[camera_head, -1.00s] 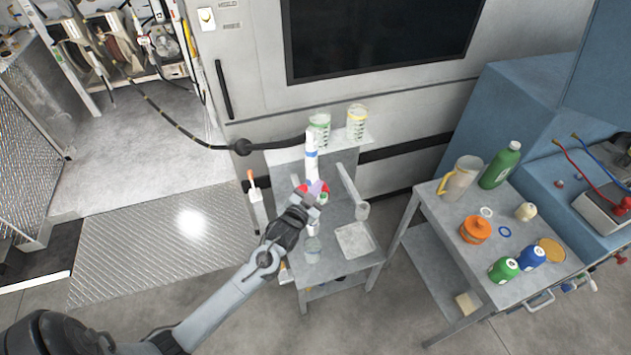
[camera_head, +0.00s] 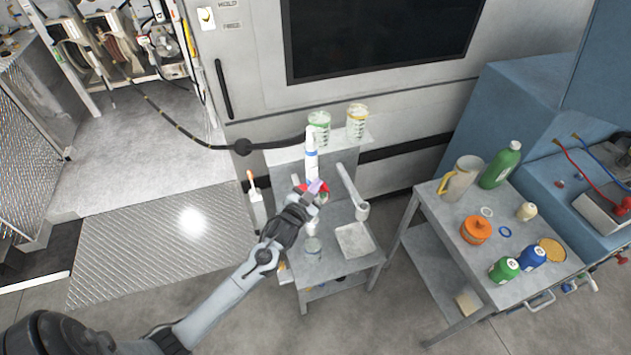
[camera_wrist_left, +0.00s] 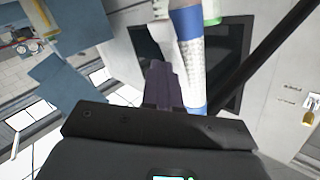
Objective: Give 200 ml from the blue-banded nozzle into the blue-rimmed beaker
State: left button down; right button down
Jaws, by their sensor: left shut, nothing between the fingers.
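The blue-banded nozzle (camera_head: 311,160) is a white upright cylinder with a blue band, standing above the small grey cart. Its white body with blue bands (camera_wrist_left: 190,60) shows large in the left wrist view, just right of my fingers. My left gripper (camera_head: 317,187) is shut and empty, its tips beside a red part (camera_head: 304,188) under the nozzle. In the left wrist view my dark fingers (camera_wrist_left: 162,85) are together; whether they touch the nozzle is unclear. A clear beaker (camera_head: 313,246) stands on the cart below my gripper; its rim colour is too small to tell.
A green-marked beaker (camera_head: 319,125) and a yellow-rimmed one (camera_head: 357,122) stand on the back shelf. A shallow tray (camera_head: 354,240) lies on the cart. The right table holds a jug (camera_head: 461,178), an orange container (camera_head: 476,230), bottles and a blue ring (camera_head: 505,232).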

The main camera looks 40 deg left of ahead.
pick_arm(q)
jog(key=shift+a, duration=0.15)
dwell(0.5)
jog(key=shift+s+d+r+p, duration=0.15)
jog(key=shift+s+d+p, duration=0.1)
jog(key=shift+d+p, duration=0.2)
jog(key=shift+s+d+r+p, duration=0.15)
jog(key=shift+s+d+p, duration=0.05)
jog(key=shift+d+p, duration=0.2)
jog(key=shift+d, duration=0.1)
jog(key=d+p, duration=0.1)
jog(key=s+d+r+p, duration=0.1)
jog(key=s+d+p, duration=0.1)
jog(key=d, duration=0.1)
jog(key=shift+s+r, duration=0.15)
jog(key=shift+r, duration=0.15)
